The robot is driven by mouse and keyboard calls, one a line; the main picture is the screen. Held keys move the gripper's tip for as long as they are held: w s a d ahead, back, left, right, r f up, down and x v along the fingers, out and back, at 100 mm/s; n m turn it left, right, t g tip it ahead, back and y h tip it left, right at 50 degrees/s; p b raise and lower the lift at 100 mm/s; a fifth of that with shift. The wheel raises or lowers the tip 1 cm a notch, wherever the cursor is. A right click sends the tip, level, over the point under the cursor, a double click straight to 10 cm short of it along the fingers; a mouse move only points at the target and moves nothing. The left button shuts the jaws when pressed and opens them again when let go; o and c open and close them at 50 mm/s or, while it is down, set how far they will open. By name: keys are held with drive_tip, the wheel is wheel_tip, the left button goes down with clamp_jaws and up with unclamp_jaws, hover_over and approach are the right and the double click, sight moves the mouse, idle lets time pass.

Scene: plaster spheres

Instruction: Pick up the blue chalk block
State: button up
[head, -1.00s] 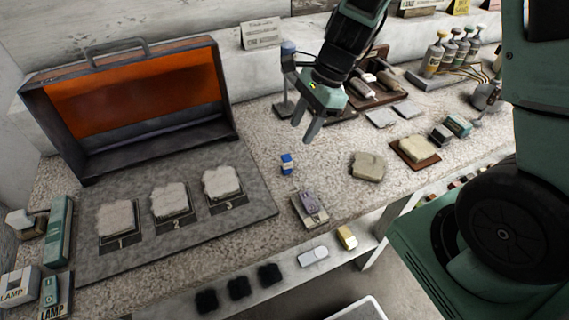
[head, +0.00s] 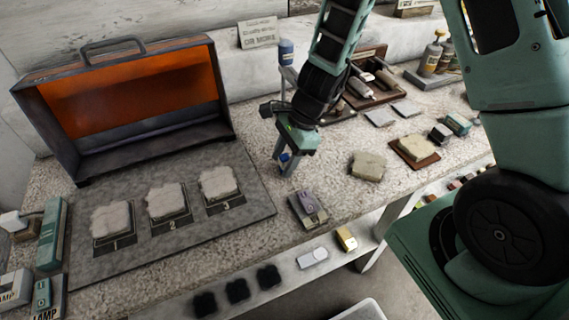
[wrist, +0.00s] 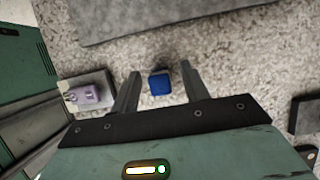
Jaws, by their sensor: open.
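The blue chalk block (wrist: 160,84) lies on the speckled bench top. My gripper is open and holds nothing. I cannot tell the exact height of the fingertips above the bench.
A grey slab (head: 245,216) with three numbered plaster pieces lies left of the block. A small purple-topped device (head: 308,208) stands in front of it. A plaster chunk (head: 368,166) lies to the right. An open orange-lined case (head: 130,95) stands at the back left.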

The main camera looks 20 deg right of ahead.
sight(285, 156)
clamp_jaws()
wheel_tip(285, 156, up, 10)
drive_tip(key=shift+r+p, duration=0.1)
drive_tip(key=shift+p, duration=1)
